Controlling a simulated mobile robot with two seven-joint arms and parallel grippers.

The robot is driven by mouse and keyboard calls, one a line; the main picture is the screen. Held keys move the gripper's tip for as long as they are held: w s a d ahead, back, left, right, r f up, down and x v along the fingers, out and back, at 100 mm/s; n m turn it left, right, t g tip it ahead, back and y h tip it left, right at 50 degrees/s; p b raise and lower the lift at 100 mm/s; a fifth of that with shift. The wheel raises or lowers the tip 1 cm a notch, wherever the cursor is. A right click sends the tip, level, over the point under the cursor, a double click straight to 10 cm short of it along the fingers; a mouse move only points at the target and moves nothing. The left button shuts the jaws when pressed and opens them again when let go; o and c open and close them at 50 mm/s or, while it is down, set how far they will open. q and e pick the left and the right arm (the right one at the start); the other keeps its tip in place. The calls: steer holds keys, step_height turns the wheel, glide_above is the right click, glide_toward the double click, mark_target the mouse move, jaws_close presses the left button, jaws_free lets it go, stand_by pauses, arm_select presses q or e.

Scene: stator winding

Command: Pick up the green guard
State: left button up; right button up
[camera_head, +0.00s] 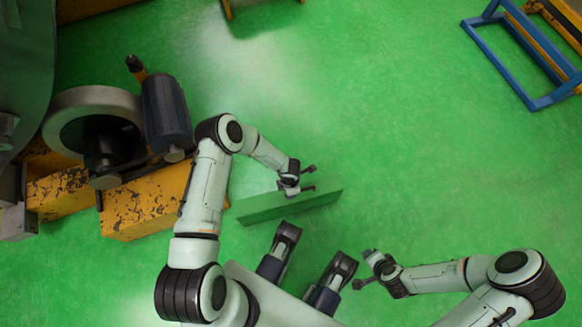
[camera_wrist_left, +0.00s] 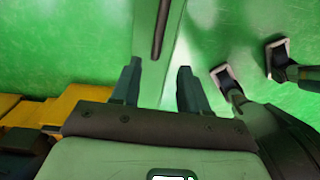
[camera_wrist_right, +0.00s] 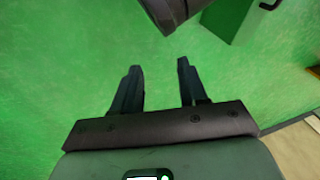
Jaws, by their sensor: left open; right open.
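The green guard (camera_head: 290,207) is a long green panel standing on the green floor in front of me. In the left wrist view the guard (camera_wrist_left: 154,75) runs up the picture between my fingers, with a dark handle or slot on it. My left gripper (camera_head: 309,179) is open over the guard. Its fingertips (camera_wrist_left: 157,70) lie on either side of the panel in that view; I cannot tell whether they touch it. My right gripper (camera_head: 362,270) is open and empty, apart from the guard. In the right wrist view the guard's end (camera_wrist_right: 236,22) shows at the upper right.
A yellow machine base (camera_head: 140,207) with a grey wheel (camera_head: 75,105) and a dark motor (camera_head: 167,112) stands at the left. A blue frame (camera_head: 520,80) is at the upper right. The green floor (camera_head: 400,120) between them is clear.

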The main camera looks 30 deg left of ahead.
arm_select(q)
steer(key=shift+f, duration=0.5)
steer(key=f, duration=0.1)
steer(key=f+b, duration=0.2)
steer(key=f, duration=0.1)
steer(key=shift+w+a, duration=0.2)
steer(key=shift+w, duration=0.05)
jaws_close()
arm_select(e)
steer(key=shift+g, duration=0.6)
steer(key=s+f, duration=0.3)
steer(key=shift+d+f, duration=0.3)
steer(key=shift+d, duration=0.1)
arm_select(q)
steer(key=shift+r, duration=0.15)
